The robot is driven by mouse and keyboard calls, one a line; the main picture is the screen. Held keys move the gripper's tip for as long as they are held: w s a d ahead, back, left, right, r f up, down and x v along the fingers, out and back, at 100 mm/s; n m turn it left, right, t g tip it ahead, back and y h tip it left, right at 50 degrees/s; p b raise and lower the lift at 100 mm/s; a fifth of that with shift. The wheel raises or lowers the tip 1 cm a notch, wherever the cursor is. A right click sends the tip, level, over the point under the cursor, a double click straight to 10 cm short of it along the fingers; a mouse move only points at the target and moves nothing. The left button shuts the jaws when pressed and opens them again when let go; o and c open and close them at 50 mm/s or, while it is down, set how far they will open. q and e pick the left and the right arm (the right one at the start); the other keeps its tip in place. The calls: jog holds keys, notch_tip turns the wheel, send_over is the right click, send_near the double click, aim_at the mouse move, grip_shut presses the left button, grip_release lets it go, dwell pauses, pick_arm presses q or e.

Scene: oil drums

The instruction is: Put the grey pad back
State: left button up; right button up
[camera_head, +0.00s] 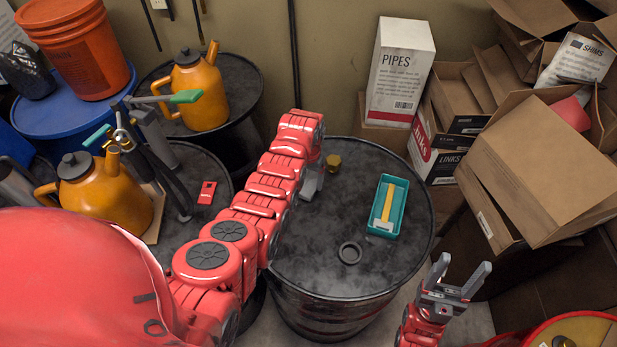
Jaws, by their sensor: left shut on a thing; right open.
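My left gripper (310,182) reaches low over the left part of the black drum top (315,245), partly hidden by my own red arm. It is shut on a small grey thing at its tips. This looks like the grey pad, but it is hard to tell apart from the grey fingers. A teal tray (402,201) lies to the right on the same drum, holding a yellow bar (388,203) with a pale grey piece at its near end. My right gripper (459,270) is open and empty, in front of the drum's right edge.
A brass-coloured nut (333,161) lies just right of my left gripper. A dark ring (349,253) lies near the drum's front. A PIPES box (402,70) and cardboard boxes (545,165) stand behind and right. Yellow cans (105,195) and a red item (207,192) are left.

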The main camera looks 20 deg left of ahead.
pick_arm(q)
jog(key=o, duration=1.2)
jog(key=shift+c, duration=0.2)
